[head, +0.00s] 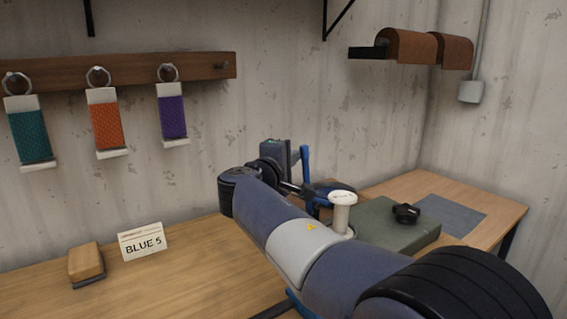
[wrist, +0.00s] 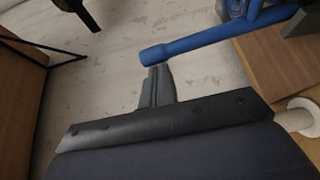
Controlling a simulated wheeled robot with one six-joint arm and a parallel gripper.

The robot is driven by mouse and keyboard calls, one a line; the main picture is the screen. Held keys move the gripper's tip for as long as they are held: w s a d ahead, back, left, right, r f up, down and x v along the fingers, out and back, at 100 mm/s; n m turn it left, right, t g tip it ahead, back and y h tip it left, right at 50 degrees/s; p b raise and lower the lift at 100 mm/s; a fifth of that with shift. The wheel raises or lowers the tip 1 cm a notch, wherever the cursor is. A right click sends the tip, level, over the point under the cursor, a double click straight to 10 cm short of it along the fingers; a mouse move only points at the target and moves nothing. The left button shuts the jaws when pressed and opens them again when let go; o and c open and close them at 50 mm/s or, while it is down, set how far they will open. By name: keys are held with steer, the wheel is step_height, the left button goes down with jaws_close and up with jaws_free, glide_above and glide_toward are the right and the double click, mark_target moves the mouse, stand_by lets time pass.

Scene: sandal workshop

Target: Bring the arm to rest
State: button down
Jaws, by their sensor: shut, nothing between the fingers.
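My arm reaches across the bench in the head view, bent at a joint above the bench. My gripper (wrist: 157,88) shows in the wrist view as two dark fingers closed together, with nothing between them. Its fingertips point towards the pale wall and are clear of the bench. In the head view the arm's own links hide much of the wrist, and I cannot make out the fingers there. A blue bar (wrist: 215,36) crosses just beyond the fingertips in the wrist view; whether it touches them is unclear.
Teal (head: 31,137), orange (head: 107,125) and purple (head: 172,117) straps hang from a rail (head: 130,72).

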steer(key=w+a+f+n+g+p, duration=0.3)
steer(key=w+p, duration=0.4)
steer(key=p, duration=1.5)
steer(key=shift+a+f+n+g, duration=0.4)
steer(key=shift+a+f+n, duration=0.05)
steer(key=shift+a+n, duration=0.65)
steer(key=shift+d, duration=0.1)
